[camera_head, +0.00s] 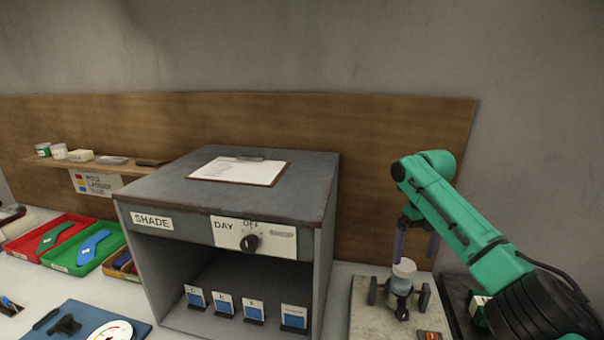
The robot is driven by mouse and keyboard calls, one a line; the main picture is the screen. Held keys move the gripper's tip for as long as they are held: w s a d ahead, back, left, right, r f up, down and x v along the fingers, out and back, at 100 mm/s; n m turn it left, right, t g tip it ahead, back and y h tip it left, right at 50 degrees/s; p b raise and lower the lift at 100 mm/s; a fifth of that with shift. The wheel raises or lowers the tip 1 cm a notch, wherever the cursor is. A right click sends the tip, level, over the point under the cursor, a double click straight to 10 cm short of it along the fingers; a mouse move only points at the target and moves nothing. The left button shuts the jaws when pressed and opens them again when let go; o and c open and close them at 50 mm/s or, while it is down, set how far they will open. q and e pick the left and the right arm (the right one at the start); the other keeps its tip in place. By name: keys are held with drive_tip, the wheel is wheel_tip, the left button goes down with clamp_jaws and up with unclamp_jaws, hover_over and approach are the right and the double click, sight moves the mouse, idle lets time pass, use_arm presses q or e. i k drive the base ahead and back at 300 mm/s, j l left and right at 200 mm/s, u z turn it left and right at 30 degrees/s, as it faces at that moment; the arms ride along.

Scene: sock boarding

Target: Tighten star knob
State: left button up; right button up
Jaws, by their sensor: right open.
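My right gripper (416,246) is open, its two purple fingers pointing down and apart. It hangs above a small jar with a pale lid (404,268). The jar stands in a dark clamp-like holder (423,297) on a light grey plate (366,322). A dark knob-like part (402,312) shows at the front of this holder; it is too small to tell whether it is the star knob. The fingertips look above or behind the jar; I see no contact. My left gripper is not in view.
A grey shade box (325,240) with a dial (249,243) and a clipboard (238,171) on top stands left of the plate. Red (62,228) and green (110,240) trays lie further left.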

sight(401, 313)
drive_tip(key=k, duration=1.35)
